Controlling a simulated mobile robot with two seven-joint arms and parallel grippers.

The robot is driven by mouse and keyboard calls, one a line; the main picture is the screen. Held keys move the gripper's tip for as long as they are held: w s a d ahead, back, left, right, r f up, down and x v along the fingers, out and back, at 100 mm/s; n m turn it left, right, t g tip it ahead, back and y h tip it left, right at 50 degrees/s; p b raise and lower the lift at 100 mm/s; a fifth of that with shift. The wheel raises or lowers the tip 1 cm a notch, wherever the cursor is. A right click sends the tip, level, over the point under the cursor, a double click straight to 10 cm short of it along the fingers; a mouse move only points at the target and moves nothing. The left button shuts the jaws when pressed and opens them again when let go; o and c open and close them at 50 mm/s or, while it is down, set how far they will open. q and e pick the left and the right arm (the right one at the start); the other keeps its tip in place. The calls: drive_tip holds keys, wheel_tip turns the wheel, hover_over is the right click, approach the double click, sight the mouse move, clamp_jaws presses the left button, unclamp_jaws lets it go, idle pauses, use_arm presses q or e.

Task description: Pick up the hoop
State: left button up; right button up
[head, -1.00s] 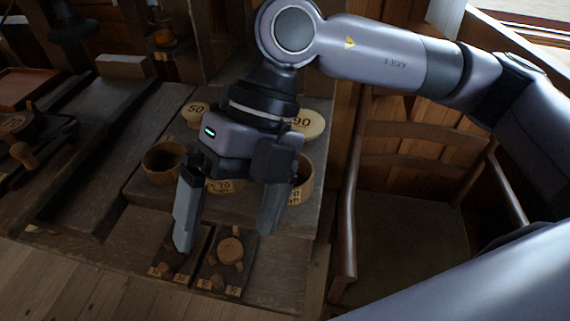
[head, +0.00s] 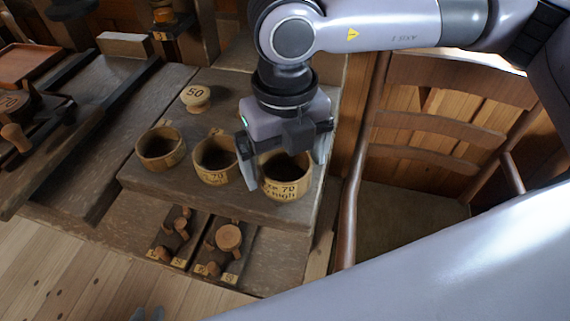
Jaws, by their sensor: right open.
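Three round wooden hoop-like rings stand in a row on the grey wooden bench. The right one (head: 287,191) carries dark writing that seems to read "70 high". The middle one (head: 214,178) and the left one (head: 160,156) also carry writing. I cannot tell by sight which is the task's hoop. My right gripper (head: 286,176) is open and points down over the right ring, a finger at either side. I cannot tell whether the fingers touch it; nothing is visibly lifted. Two small grey tips at the bottom edge seem to be my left gripper (head: 148,314).
A pale spool top marked "50" (head: 196,97) stands behind the rings. Two dark trays with wooden pieces (head: 228,238) lie at the bench front. A wooden chair (head: 438,125) stands close on the right. A dark rail (head: 85,135) is at left.

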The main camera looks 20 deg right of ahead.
drive_tip(key=shift+f, duration=0.6)
drive_tip(key=c, duration=0.9)
drive_tip(key=shift+r, duration=0.15)
wheel_tip(320, 180, up, 20)
drive_tip(key=shift+f, duration=0.1)
